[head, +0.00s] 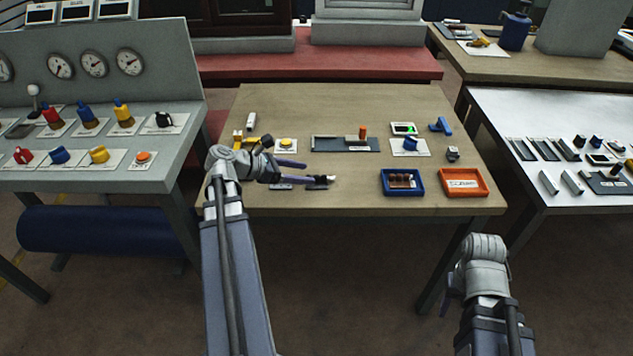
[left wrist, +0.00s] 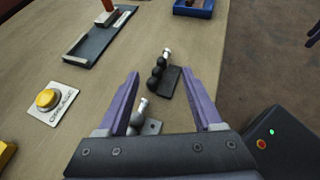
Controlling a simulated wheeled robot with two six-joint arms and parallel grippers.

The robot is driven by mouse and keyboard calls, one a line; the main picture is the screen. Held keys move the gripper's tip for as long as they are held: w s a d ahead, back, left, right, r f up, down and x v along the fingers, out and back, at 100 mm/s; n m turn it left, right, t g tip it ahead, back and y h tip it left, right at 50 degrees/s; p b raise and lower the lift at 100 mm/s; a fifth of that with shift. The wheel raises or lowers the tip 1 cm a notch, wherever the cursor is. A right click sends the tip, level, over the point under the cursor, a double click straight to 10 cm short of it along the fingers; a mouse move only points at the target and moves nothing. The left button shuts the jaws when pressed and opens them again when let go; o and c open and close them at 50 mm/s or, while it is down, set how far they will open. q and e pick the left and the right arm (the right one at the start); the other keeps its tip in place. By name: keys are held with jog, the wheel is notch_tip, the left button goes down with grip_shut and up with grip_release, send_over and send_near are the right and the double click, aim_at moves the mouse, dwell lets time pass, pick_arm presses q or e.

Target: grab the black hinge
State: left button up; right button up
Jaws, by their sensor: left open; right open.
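The black hinge (left wrist: 168,82) lies on the table in the left wrist view, a dark plate with rounded knuckles and a silver pin end. In the head view the black hinge (head: 317,187) is near the table's front edge, partly hidden by my left gripper (head: 308,173). In the left wrist view my left gripper (left wrist: 160,73) is open, with its purple fingers apart on either side of the hinge in the picture; contact cannot be told. A grey hinge (left wrist: 152,127) lies closer to the palm.
A yellow button on a white plate (head: 285,145) and a dark tray (head: 330,144) lie behind the hinges. A blue bin (head: 386,191) and an orange bin (head: 486,190) stand to the right. Bare tabletop lies between the hinge and the blue bin.

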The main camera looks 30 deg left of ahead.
aim_at(319, 176)
pick_arm(q)
jog(key=b+x, duration=0.2)
jog(key=x, duration=0.3)
jog(key=shift+f, duration=0.15)
jog(key=shift+s, duration=0.1)
grip_shut()
dwell(0.4)
